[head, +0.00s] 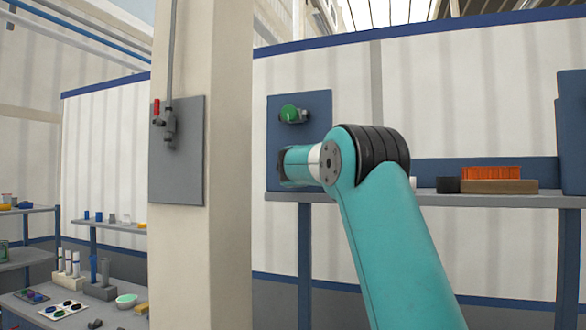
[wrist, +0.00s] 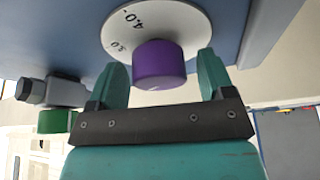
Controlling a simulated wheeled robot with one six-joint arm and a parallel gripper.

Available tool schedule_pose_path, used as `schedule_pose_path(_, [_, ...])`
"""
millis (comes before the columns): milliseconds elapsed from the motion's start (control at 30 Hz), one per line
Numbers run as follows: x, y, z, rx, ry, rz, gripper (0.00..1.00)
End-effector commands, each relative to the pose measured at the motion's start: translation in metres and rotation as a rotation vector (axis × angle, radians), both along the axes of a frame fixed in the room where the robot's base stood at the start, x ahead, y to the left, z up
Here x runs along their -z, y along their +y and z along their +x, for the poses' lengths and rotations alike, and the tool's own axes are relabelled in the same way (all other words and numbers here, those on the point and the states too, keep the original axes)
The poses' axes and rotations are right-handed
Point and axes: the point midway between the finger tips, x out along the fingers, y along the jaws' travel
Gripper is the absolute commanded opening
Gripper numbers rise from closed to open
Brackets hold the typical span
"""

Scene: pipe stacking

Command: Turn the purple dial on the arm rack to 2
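The purple dial (wrist: 159,68) sits on a round white scale plate (wrist: 185,22) fixed to a blue panel. The marks 4.0 and 3.0 show on the plate, at the dial's upper left; its setting cannot be read. My gripper (wrist: 161,62) is open, with one teal finger on each side of the dial. Gaps show between the fingers and the dial, so it is not gripped. In the head view the dial is hidden, and my arm's wrist end is in front of the rack's lower panel area.
A green-handled valve (head: 290,114) is on the blue panel (head: 317,103); its green part (wrist: 57,121) also shows in the wrist view. A shelf (head: 480,199) holds an orange bin (head: 491,174). A pillar (head: 226,250) with a red-handled valve (head: 156,108) stands at left.

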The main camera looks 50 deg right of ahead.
Motion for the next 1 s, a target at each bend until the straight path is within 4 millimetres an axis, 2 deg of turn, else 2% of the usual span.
schedule_pose_path(267, [0.003,0.009,-0.008,-0.001,-0.002,-0.001,0.75])
schedule_pose_path(367, [0.008,0.022,-0.020,-0.003,-0.002,-0.001,0.75])
schedule_pose_path(800, [0.018,0.100,-0.096,-0.005,-0.003,-0.001,0.75])
schedule_pose_path(1000, [0.019,0.120,-0.115,-0.003,-0.001,0.000,0.75])
